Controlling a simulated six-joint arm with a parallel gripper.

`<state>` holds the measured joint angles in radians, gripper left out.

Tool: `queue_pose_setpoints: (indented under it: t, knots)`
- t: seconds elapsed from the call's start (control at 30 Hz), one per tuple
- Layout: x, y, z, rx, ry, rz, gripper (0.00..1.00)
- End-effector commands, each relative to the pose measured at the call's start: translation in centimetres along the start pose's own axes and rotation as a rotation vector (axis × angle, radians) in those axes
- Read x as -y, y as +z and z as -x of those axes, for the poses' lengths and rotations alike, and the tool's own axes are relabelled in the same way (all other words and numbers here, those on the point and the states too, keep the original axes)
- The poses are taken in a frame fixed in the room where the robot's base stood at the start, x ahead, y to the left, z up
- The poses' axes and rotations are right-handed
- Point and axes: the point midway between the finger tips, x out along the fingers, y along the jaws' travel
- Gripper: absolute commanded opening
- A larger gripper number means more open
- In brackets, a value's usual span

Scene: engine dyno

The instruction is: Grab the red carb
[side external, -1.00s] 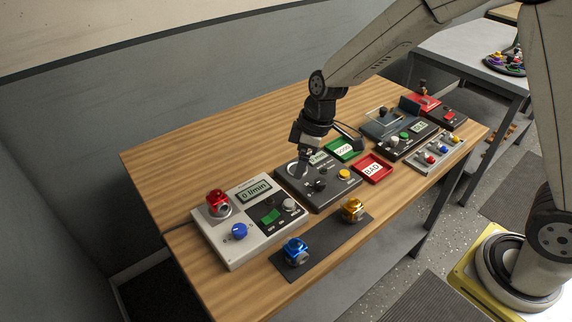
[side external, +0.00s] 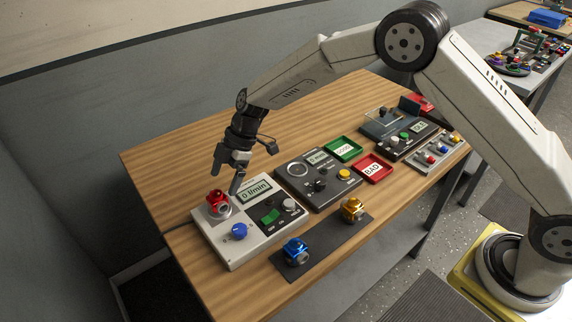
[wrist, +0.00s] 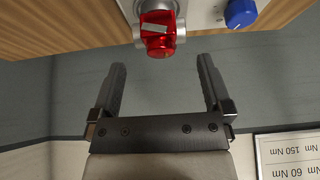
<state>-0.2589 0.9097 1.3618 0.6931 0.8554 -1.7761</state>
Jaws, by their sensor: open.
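The red carb (side external: 217,202) sits upright on the round holder at the left end of the white flow-meter box (side external: 263,237). In the wrist view the red carb (wrist: 158,33) shows at the top middle, just beyond the gap between my fingertips. My gripper (side external: 227,181) is open and empty, above the back of the white box and close to the carb. In the wrist view both fingers of my gripper (wrist: 161,68) are spread apart, with nothing between them.
A blue carb (side external: 296,251) and a gold carb (side external: 352,209) stand on a dark mat (side external: 325,236) at the front. The white box carries a blue knob (side external: 239,231). A dark test box (side external: 313,190), a green GOOD tray (side external: 344,150) and a red BAD tray (side external: 372,169) lie to the right.

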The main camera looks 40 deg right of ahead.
Motion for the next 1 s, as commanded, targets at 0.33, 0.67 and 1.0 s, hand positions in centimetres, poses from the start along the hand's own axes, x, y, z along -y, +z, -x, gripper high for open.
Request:
queue_pose_setpoints:
  t: [0.33,0.67,1.0]
  knots:
    - [0.0,0.0,-2.4,0.001,0.000,-0.003,1.00]
    - [0.0,0.0,-3.1,0.001,0.000,-0.003,1.00]
    - [0.0,-0.2,-6.7,0.002,0.000,-0.003,1.00]
